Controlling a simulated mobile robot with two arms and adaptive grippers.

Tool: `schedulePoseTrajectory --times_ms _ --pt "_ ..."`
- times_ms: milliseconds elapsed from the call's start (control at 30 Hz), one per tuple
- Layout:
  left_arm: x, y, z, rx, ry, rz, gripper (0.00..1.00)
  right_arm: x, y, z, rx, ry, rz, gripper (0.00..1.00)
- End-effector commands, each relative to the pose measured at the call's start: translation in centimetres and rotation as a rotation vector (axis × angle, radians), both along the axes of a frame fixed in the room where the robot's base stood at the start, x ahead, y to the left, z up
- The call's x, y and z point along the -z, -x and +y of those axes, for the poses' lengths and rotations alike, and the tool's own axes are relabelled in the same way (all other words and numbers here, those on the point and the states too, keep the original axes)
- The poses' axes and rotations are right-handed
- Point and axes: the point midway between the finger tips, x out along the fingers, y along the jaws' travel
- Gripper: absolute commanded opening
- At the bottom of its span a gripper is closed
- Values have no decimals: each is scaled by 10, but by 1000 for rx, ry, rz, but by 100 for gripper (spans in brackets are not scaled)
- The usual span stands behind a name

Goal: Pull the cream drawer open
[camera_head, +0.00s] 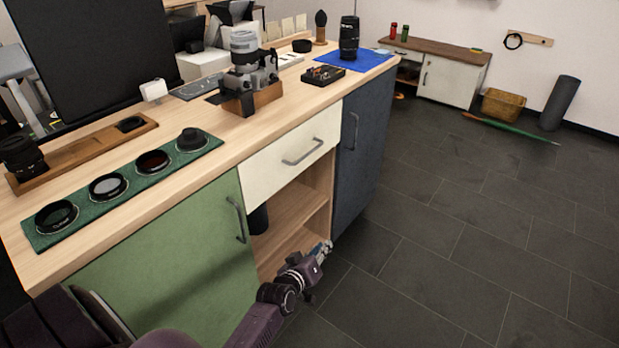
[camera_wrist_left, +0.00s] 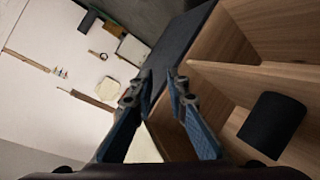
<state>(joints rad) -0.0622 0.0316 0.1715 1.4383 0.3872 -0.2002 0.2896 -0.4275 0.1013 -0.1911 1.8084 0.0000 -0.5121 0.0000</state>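The cream drawer (camera_head: 287,163) is shut in the front of the wooden workbench, between the green door and the dark blue door. Its grey bar handle (camera_head: 303,152) runs across the middle of its front. My left gripper (camera_head: 325,249) is below and a little right of the drawer, in front of the open shelf, apart from the handle. In the left wrist view the two fingers (camera_wrist_left: 159,86) are spread with nothing between them. A pale cream patch between the fingers low in that view may be the drawer front; I cannot tell. My right gripper is not in view.
The green door (camera_head: 180,262) has a grey handle, as does the dark blue door (camera_head: 362,140). The open shelf (camera_head: 290,215) holds a dark cylinder (camera_wrist_left: 272,124). Camera gear stands on the worktop (camera_head: 222,120).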

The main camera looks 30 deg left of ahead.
Motion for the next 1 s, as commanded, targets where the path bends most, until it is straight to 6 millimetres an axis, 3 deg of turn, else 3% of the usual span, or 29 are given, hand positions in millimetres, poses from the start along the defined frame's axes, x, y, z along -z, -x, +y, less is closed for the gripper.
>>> schedulePoseTrajectory --times_ms 33,133,300,400,633,1000 --pt "-17 -18 14 -39 37 -97 14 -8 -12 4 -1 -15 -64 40" --pt "-78 -36 40 -103 114 -273 14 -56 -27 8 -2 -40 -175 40" --pt "-163 -37 73 -163 210 -506 14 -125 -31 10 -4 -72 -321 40" --pt "-193 -32 84 -177 241 -586 14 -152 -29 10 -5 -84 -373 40" --pt "-219 -33 93 -186 265 -646 14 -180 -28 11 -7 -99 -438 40" --pt "-229 -83 106 -185 264 -644 14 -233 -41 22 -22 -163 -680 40"
